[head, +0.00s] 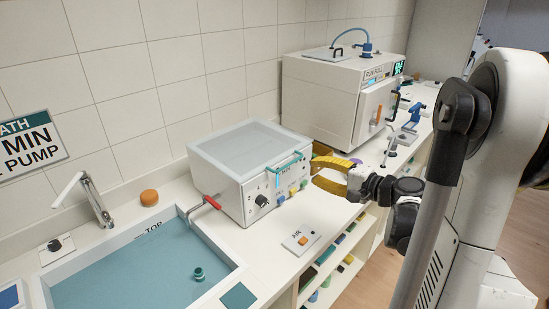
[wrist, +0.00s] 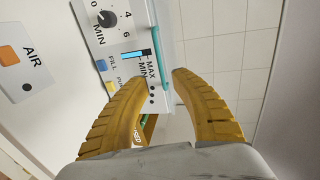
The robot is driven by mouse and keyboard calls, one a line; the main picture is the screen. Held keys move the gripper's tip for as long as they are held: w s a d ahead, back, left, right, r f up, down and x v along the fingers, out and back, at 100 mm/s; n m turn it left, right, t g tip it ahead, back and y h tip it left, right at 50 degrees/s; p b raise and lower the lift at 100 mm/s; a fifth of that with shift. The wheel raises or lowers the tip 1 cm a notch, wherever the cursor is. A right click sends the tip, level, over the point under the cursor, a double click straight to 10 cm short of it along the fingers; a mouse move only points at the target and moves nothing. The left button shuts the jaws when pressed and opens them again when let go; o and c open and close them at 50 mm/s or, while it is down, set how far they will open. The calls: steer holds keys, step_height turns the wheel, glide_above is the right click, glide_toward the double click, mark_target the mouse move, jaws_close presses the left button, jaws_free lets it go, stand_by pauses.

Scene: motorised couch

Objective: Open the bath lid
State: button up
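The bath (head: 245,180) is a white box on the counter with a shut, flat, translucent grey lid (head: 248,143). A teal bar handle (head: 285,163) runs along the lid's front edge. In the wrist view the handle (wrist: 160,45) lies ahead of the gap between my fingertips. My gripper (head: 315,172) has two curved yellow fingers, set apart, at the right end of the bath's front. The fingers also show in the wrist view (wrist: 159,80), with nothing clearly held. I cannot tell whether they touch the handle.
The bath's front panel has a black knob (head: 261,200) and coloured buttons. A red-handled lever (head: 212,202) stands at its left, by a blue-lined sink (head: 135,270). A larger white machine (head: 335,98) stands behind at right. An AIR plate (head: 300,241) lies in front.

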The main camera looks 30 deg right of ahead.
mark_target(289, 163)
steer(key=b+x, duration=0.2)
steer(key=x, duration=0.8)
steer(key=shift+w+a, duration=0.1)
steer(key=shift+a, duration=0.1)
jaws_close()
